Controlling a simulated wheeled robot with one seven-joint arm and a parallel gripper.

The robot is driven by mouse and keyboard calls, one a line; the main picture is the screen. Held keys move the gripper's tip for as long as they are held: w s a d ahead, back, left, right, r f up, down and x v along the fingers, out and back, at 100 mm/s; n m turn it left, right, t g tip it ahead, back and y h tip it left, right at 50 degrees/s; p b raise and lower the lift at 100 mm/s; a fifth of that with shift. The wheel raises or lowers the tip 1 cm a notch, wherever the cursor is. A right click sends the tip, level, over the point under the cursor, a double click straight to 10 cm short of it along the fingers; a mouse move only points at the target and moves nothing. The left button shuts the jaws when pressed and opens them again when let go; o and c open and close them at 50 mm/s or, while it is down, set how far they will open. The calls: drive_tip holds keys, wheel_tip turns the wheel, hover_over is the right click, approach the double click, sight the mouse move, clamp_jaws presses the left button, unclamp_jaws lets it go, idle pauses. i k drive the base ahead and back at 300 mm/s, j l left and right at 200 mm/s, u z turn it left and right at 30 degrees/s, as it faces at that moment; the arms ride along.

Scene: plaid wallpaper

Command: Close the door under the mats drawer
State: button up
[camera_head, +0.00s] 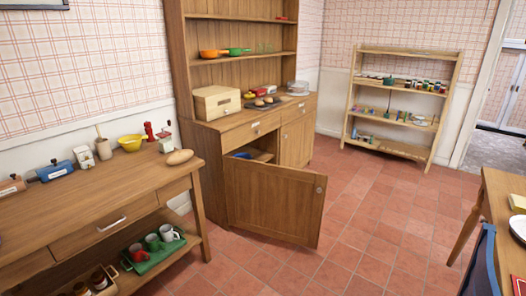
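A wooden hutch cabinet stands in the middle of the head view, with a drawer (249,130) that has a small label or pull too small to read. Under that drawer a wooden door (273,202) stands wide open, swung out into the room. It has a small round knob (319,190) near its free edge. Something blue (242,155) lies inside the open compartment. The cabinet's other door (297,141), further right, is closed. My gripper is not in view.
A wooden sideboard (110,197) with jars, a bread loaf and a lower shelf stands at the left. A table (505,215) and a blue chair (484,262) are at the right. A shelf rack (400,50) stands at the back. The tiled floor (375,225) between is clear.

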sight(281, 202)
drive_tip(key=i+j+z, duration=0.1)
drive_tip(key=i+j, duration=0.8)
drive_tip(key=j, duration=0.15)
drive_tip(key=i+j+z, duration=0.15)
drive_tip(key=i+j, duration=0.3)
drive_tip(key=i+l, duration=0.1)
drive_tip(key=i, duration=0.5)
drive_tip(key=i+l+u, duration=0.1)
drive_tip(key=i, duration=0.55)
